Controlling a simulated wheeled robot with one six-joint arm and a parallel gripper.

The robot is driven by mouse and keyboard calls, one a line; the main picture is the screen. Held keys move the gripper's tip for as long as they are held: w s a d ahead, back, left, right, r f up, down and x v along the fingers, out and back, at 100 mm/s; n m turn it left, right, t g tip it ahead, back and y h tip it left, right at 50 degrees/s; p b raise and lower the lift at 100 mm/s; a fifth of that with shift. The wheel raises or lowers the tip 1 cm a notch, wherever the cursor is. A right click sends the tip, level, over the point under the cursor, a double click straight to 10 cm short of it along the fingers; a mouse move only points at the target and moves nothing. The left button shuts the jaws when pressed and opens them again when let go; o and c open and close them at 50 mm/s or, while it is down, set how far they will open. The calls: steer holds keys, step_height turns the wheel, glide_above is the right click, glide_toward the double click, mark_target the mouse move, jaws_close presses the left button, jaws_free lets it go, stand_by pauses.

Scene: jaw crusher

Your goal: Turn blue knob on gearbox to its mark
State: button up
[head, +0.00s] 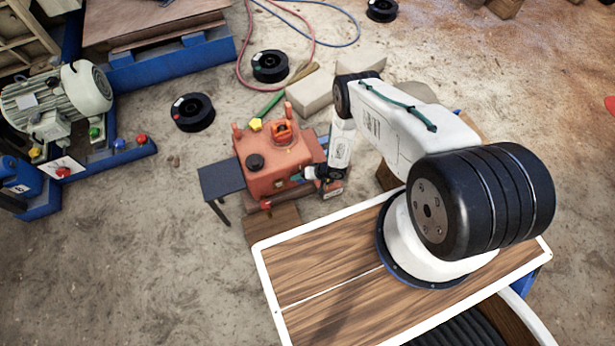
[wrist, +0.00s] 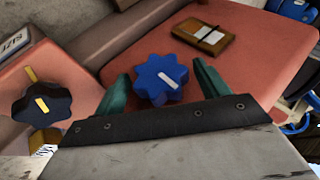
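The gearbox (head: 270,158) is an orange-red housing in the middle of the head view. In the wrist view its red face (wrist: 262,60) fills much of the picture. The blue knob (wrist: 158,80) is lobed and has a pale pointer line on its right part. My gripper (wrist: 162,76) is open, with one green finger to the left of the blue knob and one to the right. Small gaps seem to show; contact cannot be told. In the head view my gripper (head: 302,174) is at the gearbox's right side, and the blue knob cannot be made out. I cannot identify its mark.
A dark knob (wrist: 42,104) with a yellow pointer sits left of my gripper in the wrist view. A small brown plate (wrist: 203,36) lies beyond the blue knob. Pale blocks (head: 312,92) lie behind the gearbox, and a motor (head: 58,100) stands at left.

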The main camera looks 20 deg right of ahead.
steer(key=v, duration=0.7)
steer(key=shift+s+d+r, duration=0.15)
steer(key=shift+s+r, duration=0.05)
steer(key=shift+r, duration=0.15)
stand_by(0.4)
